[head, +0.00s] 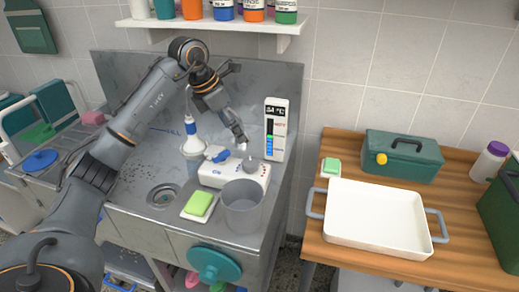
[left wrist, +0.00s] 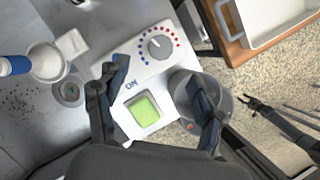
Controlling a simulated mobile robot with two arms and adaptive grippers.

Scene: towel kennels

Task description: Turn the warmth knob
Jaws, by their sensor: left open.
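The warmth knob (left wrist: 160,46) is a round grey dial on a white control box (head: 216,174), with a ring of blue and red dots around it. In the head view the knob (head: 250,165) is at the box's right end. My left gripper (head: 241,143) is open and empty just above the box, pointing down. In the left wrist view my left gripper's fingers (left wrist: 158,78) are spread, and the knob lies beyond them, apart from both. A blue lever (head: 217,154) is left of the knob. A display (head: 275,130) behind the box appears to read 34 °C.
A grey translucent bucket (head: 243,210) and a green soap on a dish (head: 199,203) stand in front of the box. A wooden table with a white tray (head: 376,218) is at right. My right gripper (left wrist: 254,104) shows small at right.

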